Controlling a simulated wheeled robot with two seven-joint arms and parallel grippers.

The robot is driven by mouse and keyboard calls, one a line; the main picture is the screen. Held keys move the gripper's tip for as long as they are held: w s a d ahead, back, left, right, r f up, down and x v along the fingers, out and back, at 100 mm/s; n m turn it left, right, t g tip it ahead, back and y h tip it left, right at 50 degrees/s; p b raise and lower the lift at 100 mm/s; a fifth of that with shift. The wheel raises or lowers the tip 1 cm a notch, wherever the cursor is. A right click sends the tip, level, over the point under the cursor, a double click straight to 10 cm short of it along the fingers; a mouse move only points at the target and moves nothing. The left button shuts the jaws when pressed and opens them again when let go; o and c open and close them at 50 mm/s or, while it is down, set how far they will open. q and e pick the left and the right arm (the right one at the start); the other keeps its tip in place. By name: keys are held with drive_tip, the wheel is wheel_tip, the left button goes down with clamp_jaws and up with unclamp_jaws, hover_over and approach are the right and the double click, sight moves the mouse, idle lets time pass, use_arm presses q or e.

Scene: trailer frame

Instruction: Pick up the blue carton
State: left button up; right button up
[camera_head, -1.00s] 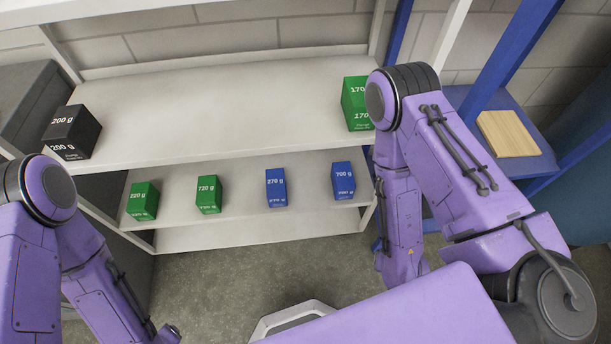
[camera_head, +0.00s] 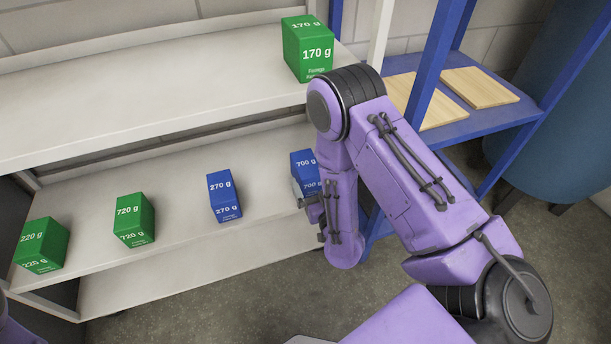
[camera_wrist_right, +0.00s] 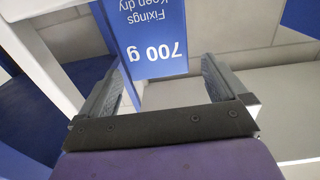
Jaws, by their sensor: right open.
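A blue carton marked 700 g (camera_head: 305,170) stands upright at the right end of the lower shelf (camera_head: 172,215). My right gripper (camera_head: 307,201) is in front of it, partly hidden by my right forearm. In the right wrist view the 700 g carton (camera_wrist_right: 150,38) appears upside down, just beyond and between the open fingers of my right gripper (camera_wrist_right: 165,88). I cannot tell whether the fingers touch it. Another blue carton, marked 270 g (camera_head: 223,195), stands to its left on the same shelf. My left gripper is out of the picture.
Green cartons marked 720 g (camera_head: 133,219) and 220 g (camera_head: 40,245) stand further left on the lower shelf. A green 170 g carton (camera_head: 307,50) stands on the upper shelf (camera_head: 150,85). A blue rack (camera_head: 475,124) with wooden boards is at the right.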

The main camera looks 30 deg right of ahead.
sight(308, 167)
drive_tip(key=x, duration=0.3)
drive_tip(key=b+x, duration=0.1)
drive_tip(key=x, duration=0.1)
drive_tip(key=shift+w+d+f, duration=0.1)
drive_tip(key=shift+w+f, duration=0.15)
drive_tip(key=shift+f, duration=0.05)
drive_tip(key=c, duration=1.7)
drive_tip(key=shift+o, duration=0.2)
